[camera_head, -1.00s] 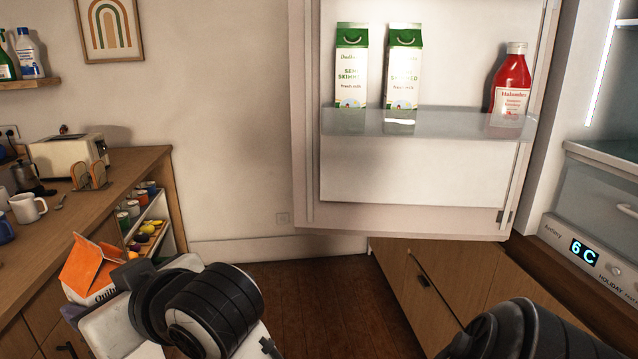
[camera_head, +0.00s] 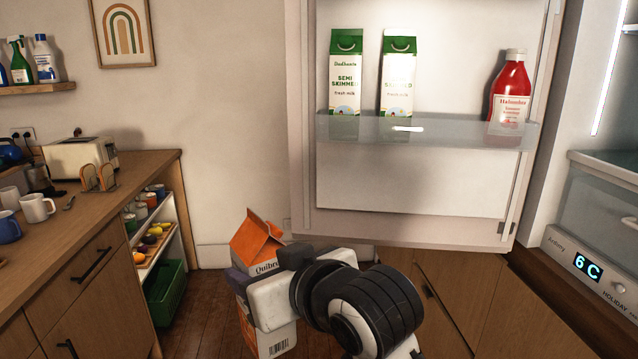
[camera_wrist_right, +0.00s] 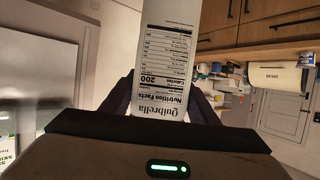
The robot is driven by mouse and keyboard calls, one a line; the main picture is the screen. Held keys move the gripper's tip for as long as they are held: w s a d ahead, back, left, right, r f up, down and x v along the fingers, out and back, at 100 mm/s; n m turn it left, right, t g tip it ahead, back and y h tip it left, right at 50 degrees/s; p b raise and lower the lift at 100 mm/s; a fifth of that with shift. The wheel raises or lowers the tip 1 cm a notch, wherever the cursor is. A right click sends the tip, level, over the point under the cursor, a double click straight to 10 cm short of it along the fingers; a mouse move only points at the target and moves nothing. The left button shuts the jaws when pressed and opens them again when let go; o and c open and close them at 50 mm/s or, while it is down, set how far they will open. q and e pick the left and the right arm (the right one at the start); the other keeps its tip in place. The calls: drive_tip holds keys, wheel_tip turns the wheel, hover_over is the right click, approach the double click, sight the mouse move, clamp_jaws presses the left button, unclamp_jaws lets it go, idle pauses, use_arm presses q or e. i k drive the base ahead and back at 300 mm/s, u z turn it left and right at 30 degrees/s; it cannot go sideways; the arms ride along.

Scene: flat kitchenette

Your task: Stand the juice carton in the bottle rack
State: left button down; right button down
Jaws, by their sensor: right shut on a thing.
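The juice carton (camera_head: 256,243), orange-topped with a gable and "Quibrella" lettering, is upright in the head view, below and left of the open fridge door. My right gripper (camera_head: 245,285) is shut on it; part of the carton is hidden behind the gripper. In the right wrist view the carton (camera_wrist_right: 168,60) shows its white nutrition panel between the fingers (camera_wrist_right: 160,100). The bottle rack (camera_head: 440,132) is the clear shelf on the inside of the fridge door, higher and to the right of the carton. My left gripper is not in view.
Two green-and-white milk cartons (camera_head: 346,75) (camera_head: 398,78) stand at the rack's left, and a red ketchup bottle (camera_head: 510,92) at its right. Free room lies between them. A wooden counter (camera_head: 100,200) runs along the left. The fridge body (camera_head: 590,200) is at right.

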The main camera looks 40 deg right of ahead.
sight(441, 142)
drive_tip(key=z, duration=0.75)
drive_tip(key=i, duration=0.8)
drive_tip(key=z, duration=0.25)
